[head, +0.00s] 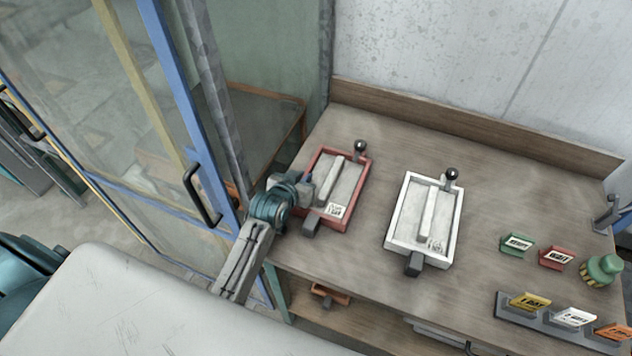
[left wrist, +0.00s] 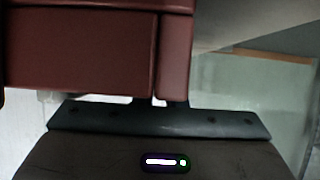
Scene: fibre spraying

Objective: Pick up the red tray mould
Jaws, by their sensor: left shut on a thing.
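The red tray mould (head: 353,202) is on the left part of the wooden table in the head view. It has a red rim, a pale inside with a raised bar and a small label, a dark knob at its far end and a dark block at its near end. My left gripper (head: 303,194) is at the mould's left side and shut on it. In the left wrist view the red wall of the mould (left wrist: 80,50) fills the upper left, close above the dark gripper body (left wrist: 160,118); the fingertips are hidden. I cannot tell whether the mould touches the table. My right gripper is not in view.
A white tray mould (head: 398,236) stands to the right on the table (head: 345,262). Green and red signs (head: 556,258), a green jar (head: 602,269) and a rack of signs (head: 545,322) are farther right. A blue-framed glass door (head: 165,75) with a handle stands close left of my arm.

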